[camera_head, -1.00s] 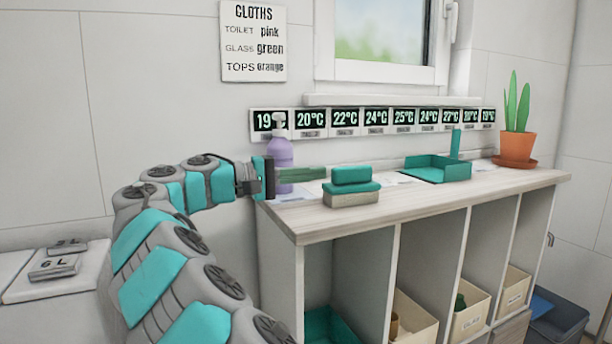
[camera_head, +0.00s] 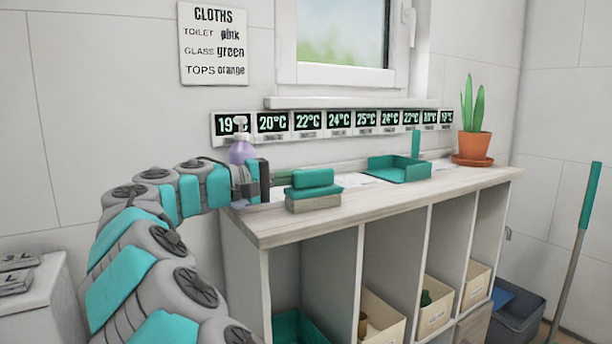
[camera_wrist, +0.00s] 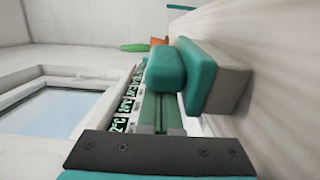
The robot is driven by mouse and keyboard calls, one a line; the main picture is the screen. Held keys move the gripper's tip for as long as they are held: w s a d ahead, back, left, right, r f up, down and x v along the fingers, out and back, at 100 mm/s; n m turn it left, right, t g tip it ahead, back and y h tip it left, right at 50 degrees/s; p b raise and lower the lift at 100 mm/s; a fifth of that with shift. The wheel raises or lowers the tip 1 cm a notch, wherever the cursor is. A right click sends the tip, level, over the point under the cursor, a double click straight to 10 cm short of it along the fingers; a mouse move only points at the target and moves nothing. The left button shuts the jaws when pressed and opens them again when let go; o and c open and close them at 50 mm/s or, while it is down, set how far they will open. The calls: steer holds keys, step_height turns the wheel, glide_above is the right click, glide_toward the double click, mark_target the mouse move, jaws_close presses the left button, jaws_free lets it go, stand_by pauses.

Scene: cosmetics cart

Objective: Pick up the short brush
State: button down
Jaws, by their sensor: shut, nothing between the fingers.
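A short brush (camera_head: 314,178) with a rounded teal grip, a teal plate and a beige lower block stands on the left part of the wooden counter. In the wrist view the brush (camera_wrist: 205,78) fills the upper right, close ahead of my fingers. My gripper (camera_head: 281,180) is at the left end of the counter, level with the brush, its fingers pointing right towards it. The green fingers (camera_wrist: 160,112) are shut together with nothing between them. The brush grip overlaps the fingertips in the wrist view; I cannot tell whether they touch.
A purple pump bottle (camera_head: 241,150) stands right behind my gripper. A teal dustpan (camera_head: 400,168) and a potted cactus (camera_head: 473,146) stand farther right on the counter (camera_head: 410,194). Temperature displays (camera_head: 338,122) line the wall. A long teal-handled pole (camera_head: 588,200) leans at the far right.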

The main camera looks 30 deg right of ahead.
steer(key=s+a, duration=0.6)
steer(key=shift+s+a, duration=0.1)
steer(key=shift+a, duration=0.3)
steer(key=shift+a, duration=0.1)
